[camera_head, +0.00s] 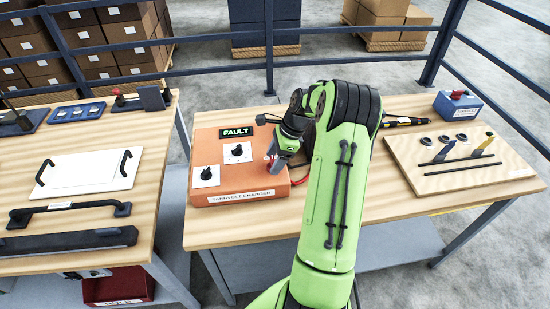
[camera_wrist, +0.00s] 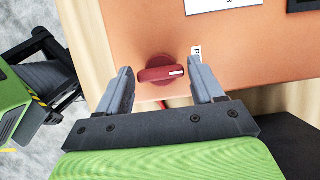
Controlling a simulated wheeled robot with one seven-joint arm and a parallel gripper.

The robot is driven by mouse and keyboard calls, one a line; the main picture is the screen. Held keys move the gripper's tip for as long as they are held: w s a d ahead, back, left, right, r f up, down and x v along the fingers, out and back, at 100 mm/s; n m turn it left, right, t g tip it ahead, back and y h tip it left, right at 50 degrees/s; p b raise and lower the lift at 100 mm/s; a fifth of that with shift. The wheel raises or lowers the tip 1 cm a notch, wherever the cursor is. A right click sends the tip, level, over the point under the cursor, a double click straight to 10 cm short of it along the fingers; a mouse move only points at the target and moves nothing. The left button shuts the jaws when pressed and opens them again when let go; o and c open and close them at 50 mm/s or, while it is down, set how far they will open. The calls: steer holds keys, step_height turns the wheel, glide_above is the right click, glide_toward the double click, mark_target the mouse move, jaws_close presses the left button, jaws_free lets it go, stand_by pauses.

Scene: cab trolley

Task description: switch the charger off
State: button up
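The charger (camera_head: 241,202) is an orange box on the right wooden bench, with a display (camera_head: 237,132) reading FAULT and two black knobs on white plates, one upper right (camera_head: 237,152) and one lower left (camera_head: 206,176). In the wrist view, a red rotary knob (camera_wrist: 160,74) with a white mark sits on the charger's orange face (camera_wrist: 150,35). A partly cut-off white label stands beside it. My gripper (camera_head: 275,164) is at the charger's right part, mostly hiding this knob in the head view. In the wrist view my gripper (camera_wrist: 161,78) is open, one finger on each side of the knob, with gaps visible.
Right of my arm, a wooden board (camera_head: 455,167) holds tools and dark rings. A blue box (camera_head: 457,105) with a red button stands behind it. The left bench holds a white panel (camera_head: 88,174) and black handles. A railing runs behind the benches.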

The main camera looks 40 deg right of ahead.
steer(key=c, duration=0.7)
steer(key=shift+r+n+p, duration=0.15)
steer(key=shift+n+p, duration=0.15)
steer(key=shift+p, duration=0.2)
steer(key=shift+w+r+n+g+p, duration=0.1)
steer(key=shift+n+g+p, duration=0.3)
steer(key=shift+n+p, duration=0.65)
steer(key=n+g+y+p, duration=0.1)
steer(key=n+p, duration=0.2)
steer(key=shift+w, duration=0.1)
steer(key=n+g, duration=0.1)
steer(key=n, duration=0.1)
steer(key=n+g+p, duration=0.1)
steer(key=n, duration=0.2)
steer(key=shift+w+f+n+h, duration=0.15)
steer(key=shift+f+n+h, duration=0.05)
steer(key=shift+n+h, duration=0.15)
steer(key=n+g, duration=0.1)
steer(key=n, duration=0.2)
steer(key=n+g+h, duration=0.1)
steer(key=n, duration=0.2)
steer(key=shift+w+b, duration=0.15)
steer(key=shift+b, duration=0.25)
steer(key=shift+n+h, duration=0.25)
steer(key=shift+n, duration=0.15)
steer(key=o, duration=1)
